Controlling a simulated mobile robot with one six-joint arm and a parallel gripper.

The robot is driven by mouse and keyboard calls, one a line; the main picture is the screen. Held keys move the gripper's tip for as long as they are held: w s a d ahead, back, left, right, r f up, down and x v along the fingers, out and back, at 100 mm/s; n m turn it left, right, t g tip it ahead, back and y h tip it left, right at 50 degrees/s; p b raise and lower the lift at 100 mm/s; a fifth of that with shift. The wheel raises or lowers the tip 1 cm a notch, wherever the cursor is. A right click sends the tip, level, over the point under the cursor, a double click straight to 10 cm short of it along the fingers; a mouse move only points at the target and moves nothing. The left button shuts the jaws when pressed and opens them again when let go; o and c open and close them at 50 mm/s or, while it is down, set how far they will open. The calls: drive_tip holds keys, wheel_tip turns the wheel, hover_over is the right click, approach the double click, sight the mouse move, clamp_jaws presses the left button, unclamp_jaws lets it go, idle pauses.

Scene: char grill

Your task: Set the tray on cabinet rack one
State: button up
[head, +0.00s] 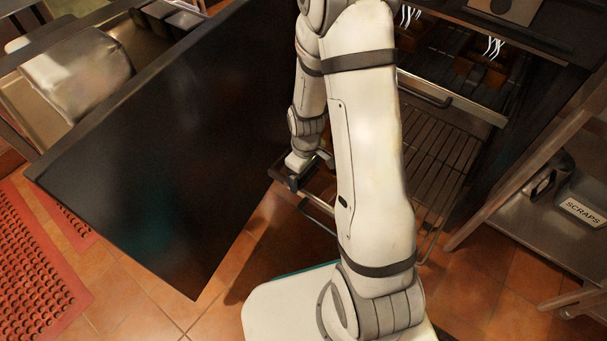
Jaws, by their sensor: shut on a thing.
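My gripper (303,181) points down left of my arm's large white link. It is shut on the near edge of a dark, metal-rimmed flat thing, which looks like the tray (322,196). Most of this thing is hidden behind my arm, so I cannot tell whether it rests on a rack. The open cabinet on the right holds wire racks; a lower wire rack (440,160) shows right of my arm. A metal bar (462,98) crosses above it. I cannot tell which rack is number one.
A large dark panel (160,150) stands close on the left of my gripper. Beyond it, a metal counter holds a pale wrapped bundle (78,72). At right is a shelf with a bin labelled SCRAPS (585,208). A red mat (35,265) lies on the tiled floor.

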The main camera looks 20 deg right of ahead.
drive_tip(key=o, duration=1.1)
wheel_tip(320, 180, up, 12)
drive_tip(key=r+p, duration=0.1)
drive_tip(key=p, duration=0.4)
drive_tip(key=s+r+m+t, duration=0.1)
drive_tip(key=s+r+m, duration=0.6)
drive_tip(key=s+r, duration=0.6)
wheel_tip(320, 180, up, 2)
drive_tip(key=shift+s+a+r, duration=0.25)
drive_tip(key=shift+s+a, duration=0.05)
drive_tip(key=shift+a, duration=0.1)
